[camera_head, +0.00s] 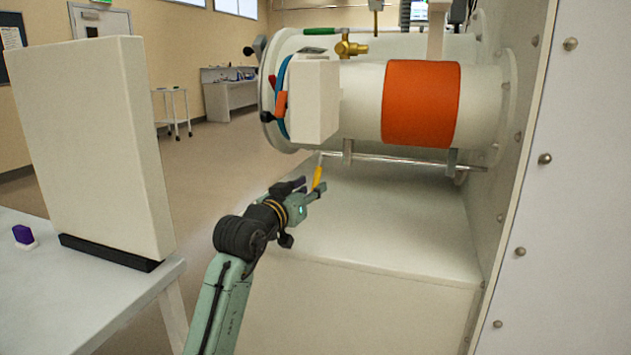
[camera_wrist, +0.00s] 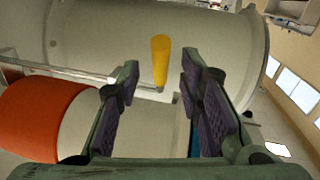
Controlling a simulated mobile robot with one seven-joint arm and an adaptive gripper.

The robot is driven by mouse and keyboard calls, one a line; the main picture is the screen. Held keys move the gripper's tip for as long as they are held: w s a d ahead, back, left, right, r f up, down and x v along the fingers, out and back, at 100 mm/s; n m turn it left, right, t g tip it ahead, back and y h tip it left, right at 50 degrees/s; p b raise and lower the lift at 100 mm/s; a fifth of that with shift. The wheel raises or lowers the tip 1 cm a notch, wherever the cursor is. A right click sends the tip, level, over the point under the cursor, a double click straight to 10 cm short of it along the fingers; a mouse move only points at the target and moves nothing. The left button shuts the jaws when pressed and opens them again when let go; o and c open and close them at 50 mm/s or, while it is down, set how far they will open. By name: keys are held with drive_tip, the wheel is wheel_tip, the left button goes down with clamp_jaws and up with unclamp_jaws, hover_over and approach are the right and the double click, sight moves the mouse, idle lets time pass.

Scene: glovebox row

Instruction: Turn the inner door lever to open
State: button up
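The lever has a yellow grip (camera_head: 319,177) at the near-left end of a thin metal rod (camera_head: 400,161) running under the white cylindrical chamber (camera_head: 358,100). In the wrist view the yellow grip (camera_wrist: 160,60) appears ahead, between the two fingertips. My gripper (camera_head: 314,187) is just below and around the grip's lower end in the head view. In the wrist view my gripper (camera_wrist: 160,75) is open, with purple pads apart and visible gaps on both sides of the grip. I cannot tell whether the grip lies within the fingers' depth.
An orange band (camera_head: 421,104) wraps the chamber, and a brass valve (camera_head: 351,48) sits on top. A white ledge (camera_head: 400,215) lies below. A tall white panel (camera_head: 92,145) and a small purple item (camera_head: 23,234) stand on the left table (camera_head: 60,300). The glovebox wall (camera_head: 570,200) bounds the right.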

sight(314, 185)
drive_tip(key=shift+x, duration=1.9)
drive_tip(key=shift+c, duration=0.5)
clamp_jaws()
